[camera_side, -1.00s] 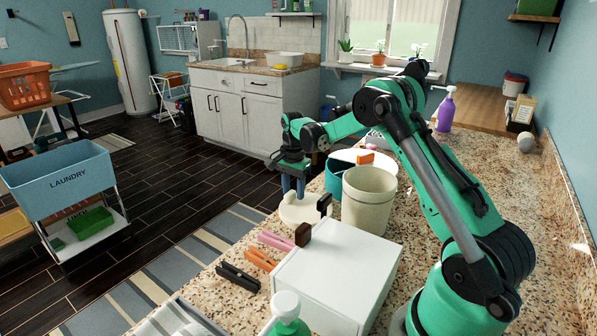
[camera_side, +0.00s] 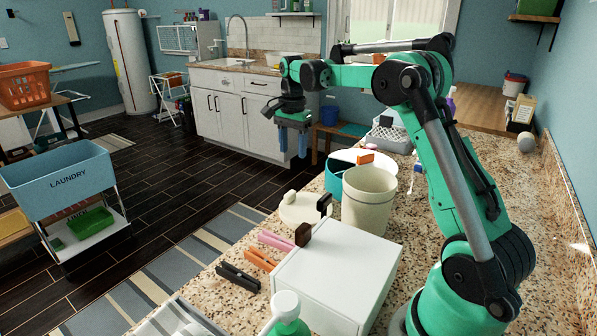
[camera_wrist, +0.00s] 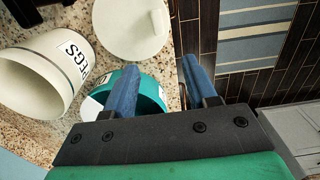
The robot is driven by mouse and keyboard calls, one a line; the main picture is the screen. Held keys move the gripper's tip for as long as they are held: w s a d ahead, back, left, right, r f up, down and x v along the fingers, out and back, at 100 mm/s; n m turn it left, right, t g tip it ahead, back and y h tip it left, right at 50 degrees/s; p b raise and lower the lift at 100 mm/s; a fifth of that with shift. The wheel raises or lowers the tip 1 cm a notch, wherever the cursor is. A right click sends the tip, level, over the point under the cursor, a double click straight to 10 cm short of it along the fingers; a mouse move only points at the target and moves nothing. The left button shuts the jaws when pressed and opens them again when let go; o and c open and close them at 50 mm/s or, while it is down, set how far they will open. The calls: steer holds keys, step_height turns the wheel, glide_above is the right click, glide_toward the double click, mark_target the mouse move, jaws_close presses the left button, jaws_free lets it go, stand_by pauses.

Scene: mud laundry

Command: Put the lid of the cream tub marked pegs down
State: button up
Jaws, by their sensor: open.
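The cream tub (camera_side: 369,205) stands upright and uncovered on the granite counter. Its PEGS label shows in the wrist view, where the tub (camera_wrist: 42,75) is at the left. The round cream lid (camera_side: 306,211) appears to lie flat on the counter, left of the tub, with its pale knob on top. It also shows at the top of the wrist view (camera_wrist: 118,32). My gripper (camera_side: 293,155) is open and empty, above the lid and apart from it. Its blue fingers show in the wrist view (camera_wrist: 163,85).
The counter's left edge drops to the floor. A grey basket (camera_side: 389,133) stands farther back.

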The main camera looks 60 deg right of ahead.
steer(key=s+a+r+n+t, duration=0.2)
steer(key=a+r+n, duration=0.15)
steer(key=a, duration=0.25)
steer(key=s+a+r+n+t, duration=0.1)
steer(key=s+a+r+n, duration=0.15)
steer(key=a+n, duration=0.3)
steer(key=s+a+f+n+t, duration=0.4)
steer(key=s+a+f+n, duration=0.1)
steer(key=s+a+n, duration=0.3)
steer(key=shift+a+f+n, duration=0.15)
steer(key=shift+a+n, duration=0.35)
